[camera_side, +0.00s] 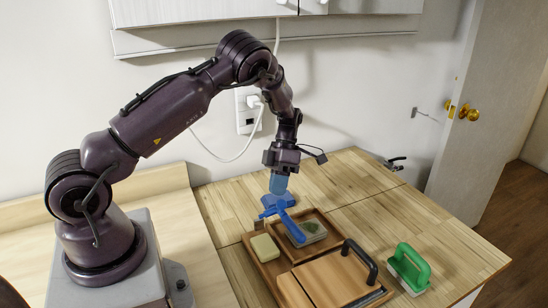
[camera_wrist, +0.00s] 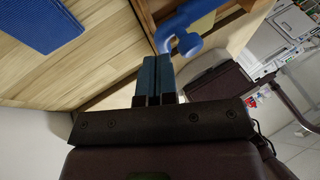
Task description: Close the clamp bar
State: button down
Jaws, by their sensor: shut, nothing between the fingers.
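A blue bar with a rounded end (camera_side: 294,230) slants over the wooden tray (camera_side: 260,268) in the side view. In the wrist view a blue bar with a curved, shiny part (camera_wrist: 186,36) lies just beyond my fingertips. A black bent handle (camera_side: 366,262) stands at the tray's right side. I cannot tell for certain which part is the clamp bar. My gripper (camera_side: 278,190) points down above the blue bar's far end, with its blue fingers together and empty. In the wrist view my gripper (camera_wrist: 158,62) is close to the blue bar; contact is unclear.
A blue ribbed block (camera_wrist: 45,24) lies on the table beside the bar. The tray holds a pale yellow sponge (camera_side: 265,248), a green-topped pad (camera_side: 310,231) and a wooden board (camera_side: 325,280). A green-handled brush (camera_side: 410,267) stands to the right.

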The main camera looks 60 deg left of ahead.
jog(key=v, duration=1)
jog(key=d+r+m+t+y, duration=0.1)
jog(key=d+r+m+y, duration=0.1)
jog(key=d+r+m, duration=0.55)
jog(key=s+d+f+m+y, duration=0.1)
jog(key=f+m, duration=0.2)
jog(key=f, duration=0.3)
jog(key=s+d+f+m+t, duration=0.1)
jog(key=f+m, duration=0.2)
jog(key=f, duration=0.3)
jog(key=s+d+f+m+t+y, duration=0.1)
jog(key=s+d+f+m, duration=0.1)
jog(key=f, duration=0.4)
jog(key=shift+d+m+y, duration=0.1)
jog(key=shift+m+y, duration=0.2)
jog(key=shift+m, duration=0.15)
jog(key=shift+f, duration=0.1)
jog(key=shift+f, duration=0.7)
